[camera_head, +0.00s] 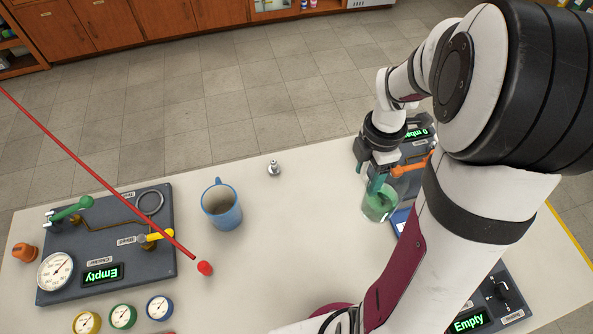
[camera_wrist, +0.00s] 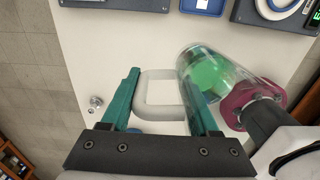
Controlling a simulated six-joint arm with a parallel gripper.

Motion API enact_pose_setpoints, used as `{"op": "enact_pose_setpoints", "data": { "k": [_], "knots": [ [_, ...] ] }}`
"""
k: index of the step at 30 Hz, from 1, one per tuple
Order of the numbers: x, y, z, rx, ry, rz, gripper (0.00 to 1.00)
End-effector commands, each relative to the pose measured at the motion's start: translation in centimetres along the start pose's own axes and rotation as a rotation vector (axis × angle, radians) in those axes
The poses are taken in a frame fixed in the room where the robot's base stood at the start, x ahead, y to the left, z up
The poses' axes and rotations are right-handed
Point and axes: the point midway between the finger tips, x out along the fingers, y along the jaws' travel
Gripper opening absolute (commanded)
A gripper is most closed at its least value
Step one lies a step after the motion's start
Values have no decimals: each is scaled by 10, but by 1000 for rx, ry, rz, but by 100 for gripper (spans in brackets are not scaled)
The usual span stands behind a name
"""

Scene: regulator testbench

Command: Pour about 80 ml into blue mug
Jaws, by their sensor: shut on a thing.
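The blue mug (camera_head: 221,208) stands upright on the white table, left of centre in the head view; no liquid can be made out in it. A clear vessel (camera_head: 379,204) holding green liquid is at the right of the table, below my gripper (camera_head: 378,178). In the wrist view, the vessel (camera_wrist: 204,72) shows beside the right finger, with a pale square handle (camera_wrist: 157,92) between the fingers. My gripper (camera_wrist: 160,92) is shut on the vessel's handle. I cannot tell whether the vessel touches the table.
A dark panel (camera_head: 105,275) with a gauge, valves and display lies left of the mug. Several small gauges (camera_head: 122,316) sit at the front left. A small metal fitting (camera_head: 273,168) stands behind the mug. The middle table is clear.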

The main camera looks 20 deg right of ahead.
Motion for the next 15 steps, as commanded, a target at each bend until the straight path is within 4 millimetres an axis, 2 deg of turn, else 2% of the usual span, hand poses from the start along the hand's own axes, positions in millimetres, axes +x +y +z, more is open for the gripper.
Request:
{"op": "enact_pose_setpoints", "data": {
  "k": [15],
  "knots": [
    [-51, 3, -2, -13, -1, 1, 0]
  ]
}}
